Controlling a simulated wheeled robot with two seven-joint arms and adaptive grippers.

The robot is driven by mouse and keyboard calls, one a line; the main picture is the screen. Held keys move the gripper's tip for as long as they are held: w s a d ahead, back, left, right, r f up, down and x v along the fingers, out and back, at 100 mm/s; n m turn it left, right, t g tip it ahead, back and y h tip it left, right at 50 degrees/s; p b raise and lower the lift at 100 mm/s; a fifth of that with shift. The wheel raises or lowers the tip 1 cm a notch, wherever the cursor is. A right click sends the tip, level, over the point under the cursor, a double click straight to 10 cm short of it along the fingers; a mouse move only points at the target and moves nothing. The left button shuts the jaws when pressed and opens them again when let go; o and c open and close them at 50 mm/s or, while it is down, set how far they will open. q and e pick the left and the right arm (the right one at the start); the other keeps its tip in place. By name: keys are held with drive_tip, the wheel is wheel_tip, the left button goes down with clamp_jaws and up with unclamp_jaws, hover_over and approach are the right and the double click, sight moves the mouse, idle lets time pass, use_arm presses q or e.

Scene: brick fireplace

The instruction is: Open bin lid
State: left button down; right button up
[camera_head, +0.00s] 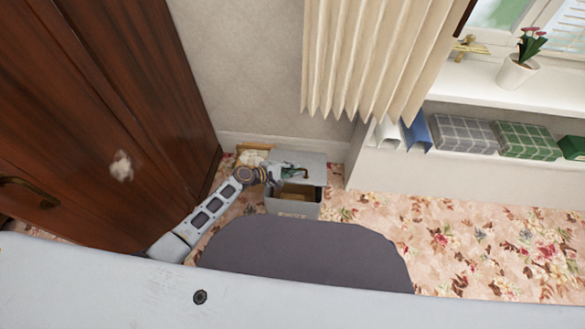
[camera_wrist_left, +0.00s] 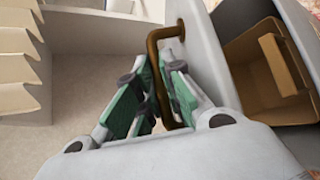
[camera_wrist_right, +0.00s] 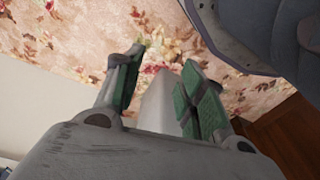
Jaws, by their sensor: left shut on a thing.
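The grey bin (camera_head: 292,210) stands on the carpet near the wall in the head view. Its pale lid (camera_head: 312,163) is raised at the back, and a gap shows the brown inside; the left wrist view shows this brown inside (camera_wrist_left: 250,90) at the right. A bronze handle (camera_wrist_left: 155,45) sits on the lid (camera_wrist_left: 203,50). My left gripper (camera_head: 290,173) is shut on the handle, whose bar runs between its green-padded fingers (camera_wrist_left: 162,82). My right gripper (camera_wrist_right: 162,78) is open and empty over the carpet in the right wrist view, out of the head view.
A dark wooden wardrobe (camera_head: 100,110) stands left of my left arm. Behind are the wall and a pleated curtain (camera_head: 370,60). A white shelf unit (camera_head: 400,172) with boxes stands right of the bin. Flowered carpet (camera_head: 450,235) lies clear at the right.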

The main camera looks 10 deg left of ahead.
use_arm(q)
drive_tip(key=shift+w+r+p, duration=0.6)
drive_tip(key=shift+r+p, duration=0.2)
drive_tip(key=shift+p, duration=0.4)
drive_tip(key=shift+w+r+n+g+p, duration=0.4)
drive_tip(key=shift+w+r+g+p, duration=0.25)
drive_tip(key=shift+p, duration=0.55)
drive_tip(key=shift+w+r+y+p, duration=0.25)
drive_tip(key=shift+y+p, duration=0.05)
drive_tip(key=shift+p, duration=0.25)
use_arm(e)
drive_tip(key=s+d+f, duration=0.3)
drive_tip(key=f, duration=0.4)
drive_tip(key=s+d+f+t, duration=0.1)
drive_tip(key=s+d+f, duration=0.2)
drive_tip(key=f, duration=0.5)
drive_tip(key=shift+d+f+h, duration=0.2)
drive_tip(key=shift+d+h, duration=0.05)
drive_tip(key=shift+h, duration=0.15)
use_arm(q)
drive_tip(key=c, duration=1.8)
unclamp_jaws()
drive_tip(key=shift+f, duration=0.1)
use_arm(e)
drive_tip(key=shift+w, duration=0.1)
use_arm(q)
drive_tip(key=shift+s+a, duration=0.1)
drive_tip(key=shift+a, duration=0.05)
drive_tip(key=shift+v, duration=5.9)
